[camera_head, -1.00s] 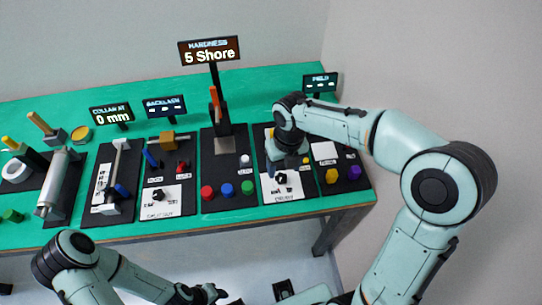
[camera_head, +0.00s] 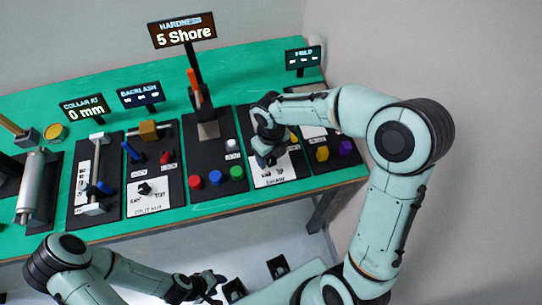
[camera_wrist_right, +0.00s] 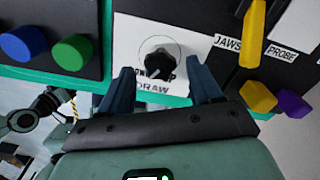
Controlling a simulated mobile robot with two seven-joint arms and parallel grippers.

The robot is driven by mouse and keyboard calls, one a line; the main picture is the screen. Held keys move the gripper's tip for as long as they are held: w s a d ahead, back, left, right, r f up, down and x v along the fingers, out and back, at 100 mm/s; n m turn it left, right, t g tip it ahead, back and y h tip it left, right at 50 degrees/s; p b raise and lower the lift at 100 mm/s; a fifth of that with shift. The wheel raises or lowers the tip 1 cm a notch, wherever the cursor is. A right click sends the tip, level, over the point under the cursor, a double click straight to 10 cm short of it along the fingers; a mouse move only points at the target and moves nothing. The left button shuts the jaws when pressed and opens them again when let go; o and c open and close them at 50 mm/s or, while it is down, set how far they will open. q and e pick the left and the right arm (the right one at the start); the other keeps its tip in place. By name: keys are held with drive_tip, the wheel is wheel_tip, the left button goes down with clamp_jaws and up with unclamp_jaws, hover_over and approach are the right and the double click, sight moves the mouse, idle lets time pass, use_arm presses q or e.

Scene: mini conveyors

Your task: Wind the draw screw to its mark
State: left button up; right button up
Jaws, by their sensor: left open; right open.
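The draw screw's black knob (camera_wrist_right: 158,64) sits on a white card marked DRAW (camera_wrist_right: 185,40), in the right wrist view. My right gripper (camera_wrist_right: 161,84) is open, with one dark finger on each side just short of the knob; I cannot tell whether either touches it. In the head view my right gripper (camera_head: 266,160) covers the knob over the white card (camera_head: 286,172). My left gripper (camera_head: 212,284) is open, low in front of the bench and away from the panels.
Blue (camera_wrist_right: 22,43) and green (camera_wrist_right: 72,52) knobs lie left of the card; yellow (camera_wrist_right: 258,96) and purple (camera_wrist_right: 292,103) ones lie right. A collar display (camera_head: 85,108) reads 0 mm and a hardness display (camera_head: 182,30) reads 5 Shore. Other panels fill the green bench (camera_head: 250,70).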

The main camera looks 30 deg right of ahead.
drive_tip(key=shift+f, duration=0.45)
drive_tip(key=shift+c, duration=0.4)
drive_tip(key=c, duration=1)
